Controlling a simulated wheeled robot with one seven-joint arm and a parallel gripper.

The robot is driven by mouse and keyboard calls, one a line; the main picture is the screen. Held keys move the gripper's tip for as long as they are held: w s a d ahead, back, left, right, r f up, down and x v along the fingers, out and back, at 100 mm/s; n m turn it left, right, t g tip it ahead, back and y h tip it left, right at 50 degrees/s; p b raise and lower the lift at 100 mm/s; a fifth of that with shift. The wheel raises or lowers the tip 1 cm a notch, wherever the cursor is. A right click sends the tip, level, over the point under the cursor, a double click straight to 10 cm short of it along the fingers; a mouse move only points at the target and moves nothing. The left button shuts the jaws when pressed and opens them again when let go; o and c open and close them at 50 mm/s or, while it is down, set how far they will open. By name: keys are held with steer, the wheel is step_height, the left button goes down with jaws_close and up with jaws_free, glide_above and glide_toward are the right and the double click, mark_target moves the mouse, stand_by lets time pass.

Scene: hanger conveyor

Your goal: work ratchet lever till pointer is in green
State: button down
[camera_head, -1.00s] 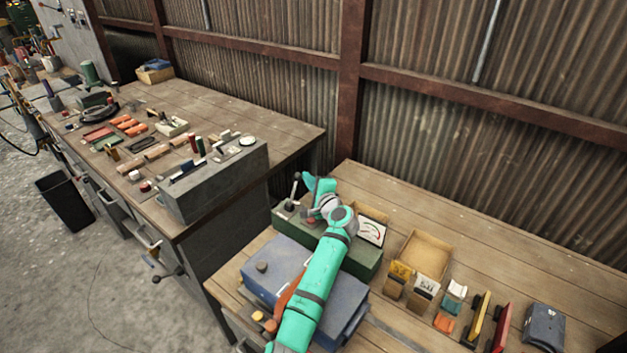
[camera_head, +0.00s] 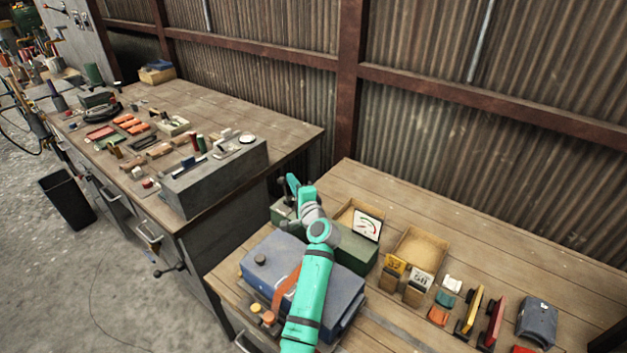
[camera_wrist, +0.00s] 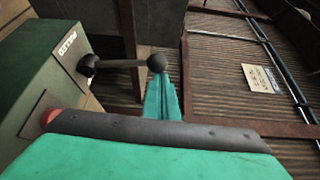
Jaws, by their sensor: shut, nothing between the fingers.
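The green box (camera_head: 355,252) stands on the near bench, partly hidden by my arm. Its white gauge (camera_head: 367,226) has a coloured arc, but I cannot read the pointer's position. The ratchet lever (camera_wrist: 122,64) is a dark rod with a round black knob (camera_wrist: 157,62). It projects sideways from a pivot on the green box (camera_wrist: 35,75) in the wrist view. My gripper (camera_head: 291,181) is shut and empty at the box's left end. In the wrist view its teal fingers (camera_wrist: 163,100) end right by the knob; I cannot tell if they touch it.
A blue case (camera_head: 262,270) lies in front of the box, under my arm. An open wooden tray (camera_head: 420,249), number blocks (camera_head: 419,283) and coloured pieces lie to the right. A grey box (camera_head: 215,180) stands on the left bench. Corrugated wall rises behind.

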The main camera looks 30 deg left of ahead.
steer(key=shift+s+a+f, duration=0.15)
steer(key=shift+s+f, duration=0.1)
steer(key=shift+s, duration=0.75)
steer(key=shift+s+a+f, duration=0.1)
steer(key=shift+s+f, duration=0.1)
steer(key=shift+s, duration=0.8)
steer(key=shift+s+a+f, duration=0.15)
steer(key=shift+s, duration=0.15)
steer(key=shift+s+a+f, duration=0.15)
steer(key=shift+s, duration=0.05)
glide_toward(282, 185)
steer(key=v, duration=0.4)
